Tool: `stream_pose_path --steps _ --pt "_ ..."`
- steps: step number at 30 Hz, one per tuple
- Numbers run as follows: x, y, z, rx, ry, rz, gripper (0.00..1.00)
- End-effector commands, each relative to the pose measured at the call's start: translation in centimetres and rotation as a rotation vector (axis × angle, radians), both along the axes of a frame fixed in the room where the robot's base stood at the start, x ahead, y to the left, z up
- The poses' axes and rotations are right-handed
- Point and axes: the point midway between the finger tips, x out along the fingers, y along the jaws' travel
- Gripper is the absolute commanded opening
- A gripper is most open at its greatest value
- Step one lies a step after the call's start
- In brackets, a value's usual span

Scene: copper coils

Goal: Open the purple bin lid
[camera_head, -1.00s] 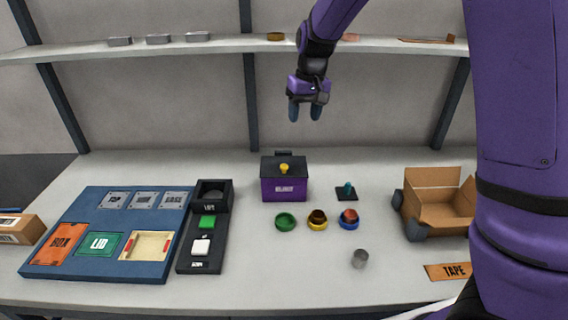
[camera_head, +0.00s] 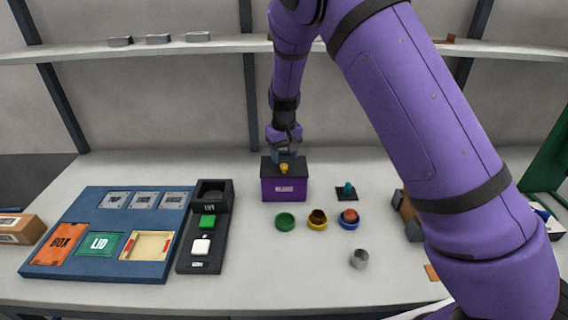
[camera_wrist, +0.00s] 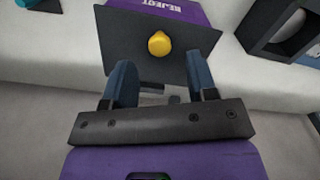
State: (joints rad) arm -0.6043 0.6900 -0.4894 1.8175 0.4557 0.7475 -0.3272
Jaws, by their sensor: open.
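The purple bin (camera_head: 284,189) stands at the back middle of the table with its dark lid (camera_head: 298,168) shut. A yellow knob (camera_head: 284,168) sits on the lid. My gripper (camera_head: 286,155) is at the back edge of the lid, behind the knob in the head view. In the wrist view my gripper (camera_wrist: 163,85) is open, its two blue fingers spread and empty. The lid (camera_wrist: 125,35), the yellow knob (camera_wrist: 160,44) and the purple bin's "REJECT" face (camera_wrist: 185,8) lie beyond the fingertips. The knob is not between the fingers.
Green (camera_head: 285,221), yellow (camera_head: 317,224) and blue (camera_head: 348,224) rings lie in front of the bin. A small black stand with a teal peg (camera_head: 347,188) is to its right. A black button panel (camera_head: 205,245) and a blue tray (camera_head: 95,271) lie left. My arm hides much of the right side.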

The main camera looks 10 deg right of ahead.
Motion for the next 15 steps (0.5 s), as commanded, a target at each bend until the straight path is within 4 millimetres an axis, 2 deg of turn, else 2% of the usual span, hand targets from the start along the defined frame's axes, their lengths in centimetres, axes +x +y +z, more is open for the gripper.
stream_pose_path --steps 1,6,15 --pt "-0.1 0.0 -0.9 -0.002 0.003 -0.001 0.52" --pt "0.0 0.0 -2.8 0.0 0.001 0.0 0.52" --pt "0.0 0.0 -3.7 0.0 0.0 -0.001 0.52"
